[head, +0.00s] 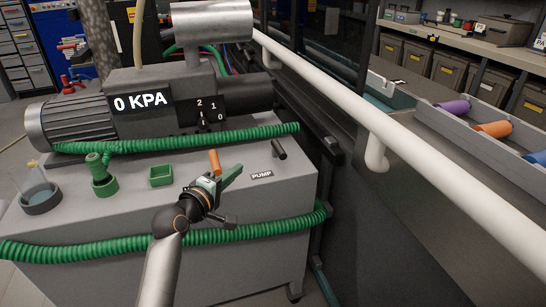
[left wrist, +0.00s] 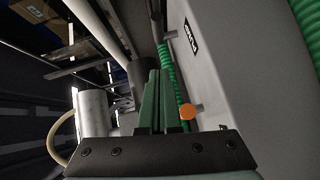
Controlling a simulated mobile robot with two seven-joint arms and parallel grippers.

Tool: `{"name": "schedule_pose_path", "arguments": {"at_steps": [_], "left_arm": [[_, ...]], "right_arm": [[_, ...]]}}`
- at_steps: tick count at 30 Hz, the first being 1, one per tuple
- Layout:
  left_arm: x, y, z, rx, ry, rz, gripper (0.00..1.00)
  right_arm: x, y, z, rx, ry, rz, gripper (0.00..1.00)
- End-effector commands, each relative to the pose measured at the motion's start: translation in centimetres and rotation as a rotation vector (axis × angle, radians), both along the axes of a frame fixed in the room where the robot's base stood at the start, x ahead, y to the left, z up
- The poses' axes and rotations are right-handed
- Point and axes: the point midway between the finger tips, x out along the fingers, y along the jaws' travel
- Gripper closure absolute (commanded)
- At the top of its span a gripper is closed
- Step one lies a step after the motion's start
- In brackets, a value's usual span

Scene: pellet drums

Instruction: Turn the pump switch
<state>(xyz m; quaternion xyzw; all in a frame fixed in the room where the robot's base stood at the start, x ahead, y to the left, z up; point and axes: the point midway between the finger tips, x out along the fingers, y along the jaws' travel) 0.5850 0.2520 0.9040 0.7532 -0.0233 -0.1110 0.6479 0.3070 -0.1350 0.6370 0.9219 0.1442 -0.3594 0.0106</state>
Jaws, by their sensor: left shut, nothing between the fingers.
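A white label reading PUMP (head: 261,175) is on the front edge of the grey pump cabinet (head: 275,200); it shows sideways in the left wrist view (left wrist: 190,35). A short black handle (head: 279,149) sticks up from the cabinet top just behind the label. An orange-ended peg (head: 214,161) stands left of it; its round end shows right of my fingers in the left wrist view (left wrist: 187,112). My left gripper (head: 232,175), with green fingers, is shut and empty, between the orange peg and the label, apparently touching neither. My right gripper is out of view.
A display reading 0 KPA (head: 140,102) and a dial marked 0, 1, 2 (head: 208,110) are on the machine behind. A green hose (head: 180,142) crosses the cabinet top. A white rail (head: 335,90) runs along the right. Green cups stand at the left.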

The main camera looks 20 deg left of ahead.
Motion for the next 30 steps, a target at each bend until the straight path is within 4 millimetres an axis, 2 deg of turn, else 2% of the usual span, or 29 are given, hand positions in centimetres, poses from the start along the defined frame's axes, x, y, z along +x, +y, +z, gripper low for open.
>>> {"name": "schedule_pose_path", "arguments": {"at_steps": [8,13,30], "left_arm": [[0.0,0.0,0.0,0.001,0.001,0.000,1.00],[1.1,-0.2,-0.3,0.001,0.001,-0.001,1.00],[9.9,-1.9,-1.5,0.002,0.001,0.000,1.00]], "right_arm": [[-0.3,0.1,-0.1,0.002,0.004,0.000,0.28],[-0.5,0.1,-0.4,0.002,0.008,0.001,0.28],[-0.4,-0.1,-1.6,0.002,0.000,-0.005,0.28]]}}
